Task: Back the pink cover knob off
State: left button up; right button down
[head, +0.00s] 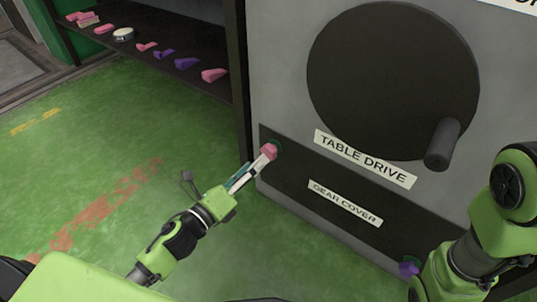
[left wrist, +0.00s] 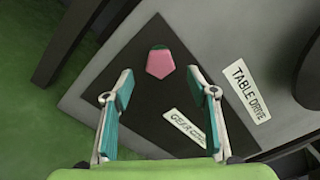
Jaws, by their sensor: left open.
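The pink cover knob (head: 269,151) sits at the upper left corner of the dark gear cover plate (head: 300,185). In the left wrist view the knob (left wrist: 160,63) is five-sided and lies beyond my fingertips, centred between them. My left gripper (head: 256,166) is close to the knob in the head view. In the left wrist view the gripper (left wrist: 158,88) is open, its two teal fingers apart with nothing between them. A purple knob (head: 408,268) is at the plate's lower right, partly hidden by my right arm. My right gripper does not show.
A large dark disc with a handle (head: 442,145) stands out above the plate, under which is the TABLE DRIVE label (head: 365,158). A dark shelf (head: 150,50) at the upper left holds several pink and purple pieces. The green floor (head: 100,130) to the left is clear.

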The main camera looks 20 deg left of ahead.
aim_at(266, 154)
pick_arm(q)
jog(key=b+x, duration=0.2)
jog(key=x, duration=0.5)
jog(key=shift+w+f, duration=0.1)
jog(key=c, duration=1.1)
